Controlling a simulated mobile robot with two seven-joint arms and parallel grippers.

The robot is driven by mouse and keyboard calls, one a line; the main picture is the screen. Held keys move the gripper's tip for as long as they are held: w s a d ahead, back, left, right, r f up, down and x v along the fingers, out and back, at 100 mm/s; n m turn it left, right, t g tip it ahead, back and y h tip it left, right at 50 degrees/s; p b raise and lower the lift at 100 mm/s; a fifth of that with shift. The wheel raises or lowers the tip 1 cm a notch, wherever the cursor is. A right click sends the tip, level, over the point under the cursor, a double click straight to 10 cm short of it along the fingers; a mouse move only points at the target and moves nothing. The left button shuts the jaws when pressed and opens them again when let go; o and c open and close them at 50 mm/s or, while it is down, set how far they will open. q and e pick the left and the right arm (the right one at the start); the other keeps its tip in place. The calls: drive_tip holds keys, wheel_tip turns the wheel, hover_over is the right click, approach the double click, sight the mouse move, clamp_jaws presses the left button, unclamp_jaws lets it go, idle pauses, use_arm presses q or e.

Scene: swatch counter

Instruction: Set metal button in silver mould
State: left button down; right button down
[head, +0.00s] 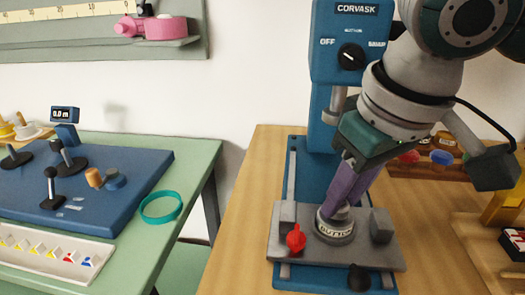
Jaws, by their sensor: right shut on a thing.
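The silver mould (337,232) is a short round metal piece with dark lettering that reads "BUTTO…". It sits on the grey sliding plate of a blue press. My right gripper (340,208) comes down from the upper right, with its purple fingers tilted and their tips at the top of the mould. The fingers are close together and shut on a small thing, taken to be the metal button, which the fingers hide. I cannot tell whether the button touches the mould. My left gripper is not in view.
The blue press (344,45) rises behind the mould. Grey blocks, a red knob (296,238) and a black knob (359,277) surround it. A wooden rack (430,165) stands at the right. A green table (190,165) is at the left, across a gap.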

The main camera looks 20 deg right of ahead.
drive_tip(key=shift+f, duration=0.45)
drive_tip(key=c, duration=0.5)
unclamp_jaws()
drive_tip(key=shift+c, duration=0.2)
drive_tip(key=shift+r, duration=0.15)
drive_tip(key=p+v, duration=0.2)
drive_tip(key=v, duration=0.7)
drive_tip(key=shift+r+p, duration=0.3)
drive_tip(key=shift+r, duration=0.05)
